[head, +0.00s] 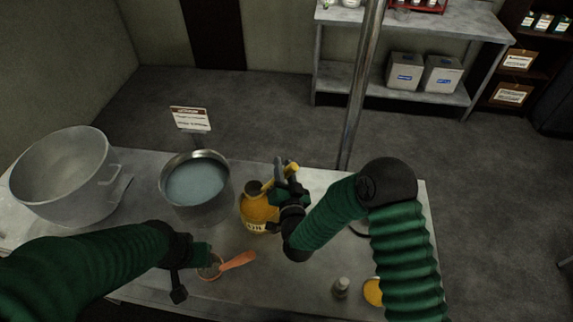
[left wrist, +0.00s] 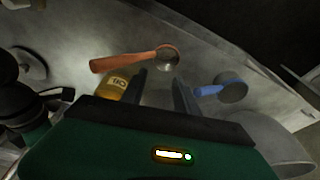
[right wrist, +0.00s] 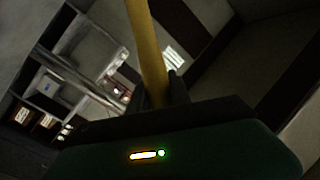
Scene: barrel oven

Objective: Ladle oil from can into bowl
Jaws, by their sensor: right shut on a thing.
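An orange can labelled OIL (head: 258,212) stands mid-table, and an OIL label also shows in the left wrist view (left wrist: 117,84). My right gripper (head: 285,183) is shut on a yellow handle (right wrist: 147,50) above and beside the can. The handle slants toward the can's mouth; its far end is hidden. A deep metal bowl (head: 196,183) with blue-grey contents stands left of the can. A larger grey bowl (head: 62,170) is at far left. My left gripper (left wrist: 161,88) is open and empty, above the table near an orange-handled scoop (left wrist: 130,60).
A blue-handled cup (left wrist: 231,89) lies near the left fingers. A small bottle (head: 341,287) and an orange round item (head: 373,292) sit at the front right. A sign (head: 190,119) stands behind the metal bowl. A metal pole (head: 362,80) rises behind the table.

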